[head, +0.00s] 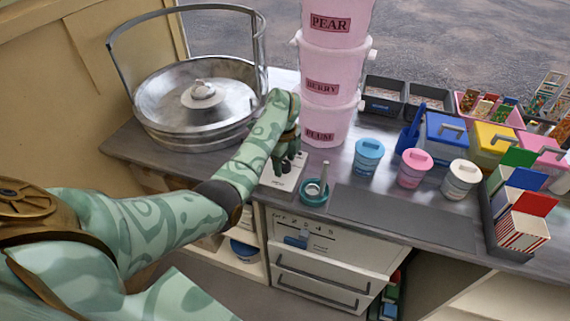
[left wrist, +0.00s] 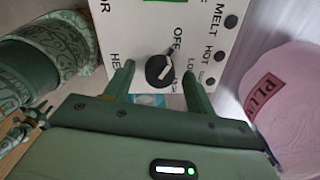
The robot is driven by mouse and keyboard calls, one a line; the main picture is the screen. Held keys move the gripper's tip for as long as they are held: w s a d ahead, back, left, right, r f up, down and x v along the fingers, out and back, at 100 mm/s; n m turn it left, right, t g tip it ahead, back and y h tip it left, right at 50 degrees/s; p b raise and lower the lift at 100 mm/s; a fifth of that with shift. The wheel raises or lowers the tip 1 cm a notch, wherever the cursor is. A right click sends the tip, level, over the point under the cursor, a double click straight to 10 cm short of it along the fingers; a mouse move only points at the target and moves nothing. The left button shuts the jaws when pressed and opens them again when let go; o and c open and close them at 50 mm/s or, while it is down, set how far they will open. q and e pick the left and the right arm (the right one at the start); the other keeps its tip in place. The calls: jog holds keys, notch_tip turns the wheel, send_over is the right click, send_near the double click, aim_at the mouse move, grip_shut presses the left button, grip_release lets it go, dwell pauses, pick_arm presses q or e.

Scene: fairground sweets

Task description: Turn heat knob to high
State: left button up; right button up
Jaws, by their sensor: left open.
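The heat knob (left wrist: 160,70) is black and round, on a white control panel (left wrist: 135,38) in the left wrist view. Its pale pointer mark seems to point towards the OFF label. LOW and a partly covered label are printed to its right, and HEAT to its left. My left gripper (left wrist: 158,76) is open, with one finger on each side of the knob; I cannot tell if they touch it. In the head view my left gripper (head: 288,154) is over the white panel (head: 285,174) and hides the knob. My right gripper is not in view.
A large metal bowl machine (head: 196,105) stands left of my forearm. Stacked pink tubs (head: 328,78) rise just behind the gripper. A teal holder (head: 314,193) is close on the right, with lidded cups (head: 367,158) beyond. A dark mat (head: 400,215) lies bare at the front.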

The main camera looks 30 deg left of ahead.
pick_arm(q)
jog(key=shift+f, duration=0.15)
jog(key=c, duration=1)
jog(key=shift+o, duration=0.2)
